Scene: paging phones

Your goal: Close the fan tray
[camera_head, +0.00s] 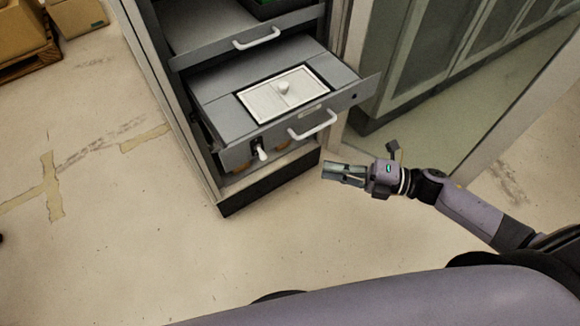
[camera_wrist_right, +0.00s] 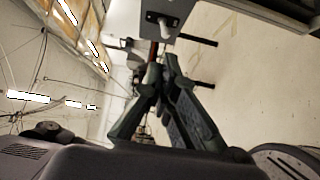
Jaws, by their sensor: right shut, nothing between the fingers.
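The fan tray (camera_head: 222,82) is a grey drawer pulled out of the cabinet in the head view. A white panel (camera_head: 265,100) with a small round knob is set in its top. Its front has a white handle (camera_head: 313,125) and a white knob-like latch (camera_head: 261,151) at the left end. My right gripper (camera_head: 325,171) is shut and empty, in front of and below the tray's handle in the picture, apart from it. In the wrist view its fingers (camera_wrist_right: 158,58) point toward a grey panel end (camera_wrist_right: 168,14) with a pale knob. My left gripper is not in view.
Another tray (camera_head: 228,38) with a white handle sits above, also partly out. The cabinet's dark base (camera_head: 270,182) stands on the floor. Glass-fronted cabinets (camera_head: 445,45) are at the right. Cardboard boxes (camera_head: 20,28) stand at the far left. The floor in front is clear.

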